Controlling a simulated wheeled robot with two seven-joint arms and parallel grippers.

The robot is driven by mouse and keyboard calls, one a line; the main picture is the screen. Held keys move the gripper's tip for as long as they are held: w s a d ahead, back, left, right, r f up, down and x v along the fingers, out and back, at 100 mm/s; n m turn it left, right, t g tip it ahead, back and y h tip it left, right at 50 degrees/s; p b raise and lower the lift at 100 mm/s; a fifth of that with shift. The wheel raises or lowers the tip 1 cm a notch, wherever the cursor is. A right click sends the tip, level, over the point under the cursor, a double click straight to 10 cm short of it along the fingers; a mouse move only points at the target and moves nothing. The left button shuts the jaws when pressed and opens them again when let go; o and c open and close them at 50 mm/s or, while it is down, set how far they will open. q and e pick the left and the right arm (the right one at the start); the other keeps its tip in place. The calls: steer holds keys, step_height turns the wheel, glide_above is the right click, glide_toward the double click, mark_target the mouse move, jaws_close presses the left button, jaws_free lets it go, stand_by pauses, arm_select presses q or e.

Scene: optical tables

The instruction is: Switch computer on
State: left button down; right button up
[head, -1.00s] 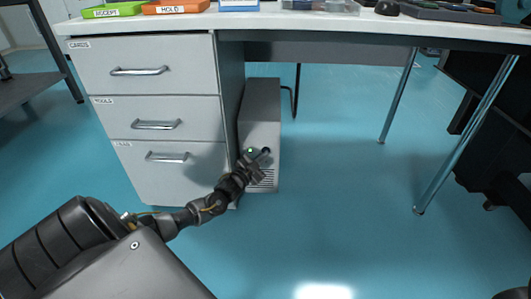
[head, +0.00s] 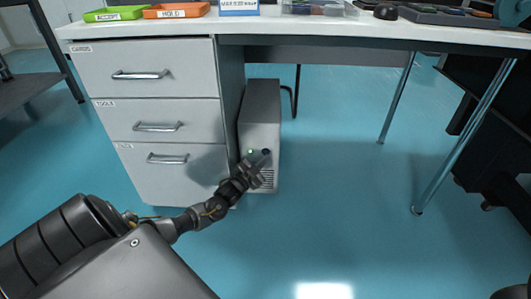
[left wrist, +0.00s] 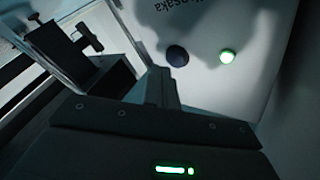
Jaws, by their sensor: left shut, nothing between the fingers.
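The computer (head: 261,108) is a grey upright tower on the floor under the desk, beside the drawer unit. Its front has a dark round button (head: 266,152) and a small lit green light (head: 250,152). In the left wrist view the dark button (left wrist: 177,55) and the glowing green light (left wrist: 228,56) sit side by side on the pale front panel. My left gripper (head: 262,164) is shut and empty, its tip just below the dark button. In the left wrist view the fingertips (left wrist: 161,80) appear apart from the button. My right gripper is not in view.
The drawer unit (head: 165,85) stands close to the left of the computer. The desk top (head: 300,33) overhangs it, carrying trays (head: 177,10) and other items. Metal desk legs (head: 397,95) stand to the right. The blue floor (head: 340,200) in front is clear.

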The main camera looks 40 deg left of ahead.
arm_select(q)
steer(key=s+d+p, duration=0.1)
steer(key=s+p, duration=0.1)
steer(key=s+d+p, duration=0.1)
steer(key=s+d, duration=0.1)
steer(key=shift+s+d+p, duration=0.15)
steer(key=shift+p, duration=0.2)
steer(key=shift+r, duration=0.1)
stand_by(0.3)
